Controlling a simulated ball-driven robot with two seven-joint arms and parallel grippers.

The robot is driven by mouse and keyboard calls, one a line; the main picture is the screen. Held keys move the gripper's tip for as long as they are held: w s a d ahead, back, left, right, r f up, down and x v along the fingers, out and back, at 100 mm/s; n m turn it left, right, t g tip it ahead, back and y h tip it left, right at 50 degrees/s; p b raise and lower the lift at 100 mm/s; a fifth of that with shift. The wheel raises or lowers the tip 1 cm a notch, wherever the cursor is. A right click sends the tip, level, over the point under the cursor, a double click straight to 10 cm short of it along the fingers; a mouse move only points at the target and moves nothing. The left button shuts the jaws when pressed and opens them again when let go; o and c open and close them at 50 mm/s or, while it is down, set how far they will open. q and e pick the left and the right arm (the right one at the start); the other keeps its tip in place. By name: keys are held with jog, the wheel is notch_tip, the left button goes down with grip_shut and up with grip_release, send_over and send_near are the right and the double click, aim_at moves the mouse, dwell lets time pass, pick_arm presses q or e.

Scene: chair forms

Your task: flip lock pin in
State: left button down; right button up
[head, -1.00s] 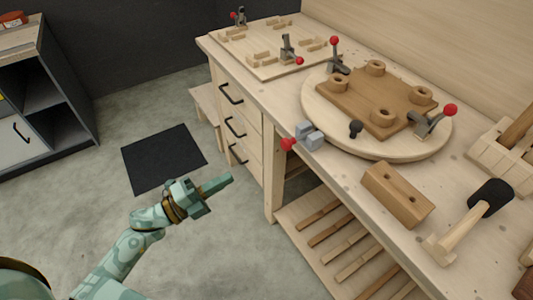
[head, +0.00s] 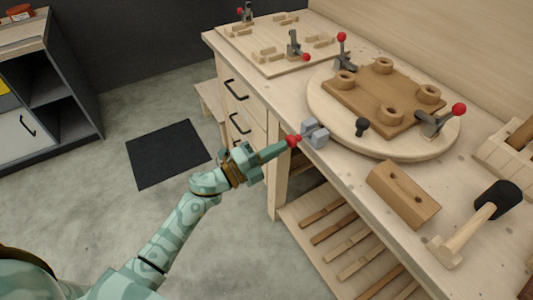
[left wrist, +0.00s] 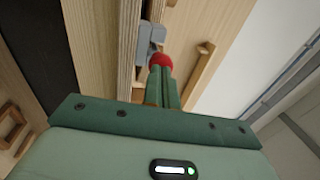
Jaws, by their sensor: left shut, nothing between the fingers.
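The lock pin has a red knob (head: 293,141) and a grey block (head: 315,135) at the bench's front edge, beside the round turntable (head: 330,117). My left gripper (head: 284,147) is shut and empty, its fingertips at the red knob from the left, touching or nearly so. In the left wrist view, the red knob (left wrist: 161,60) is right beyond the closed fingertips (left wrist: 163,76), with the grey block (left wrist: 149,40) behind it. The pin's shaft is hidden by the knob and block. My right gripper is not in view.
A wooden board with round rings (head: 372,100) lies on the turntable, with red-knobbed clamps (head: 432,122) and a small black knob (head: 361,126). A wooden block (head: 403,194) and a mallet (head: 490,203) lie to the right.

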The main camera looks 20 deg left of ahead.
aim_at(294, 140)
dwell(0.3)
pick_arm(q)
jog(key=x, duration=0.2)
jog(key=shift+w+d+f, duration=0.1)
jog(key=shift+w+d, duration=0.1)
jog(key=shift+w, duration=0.15)
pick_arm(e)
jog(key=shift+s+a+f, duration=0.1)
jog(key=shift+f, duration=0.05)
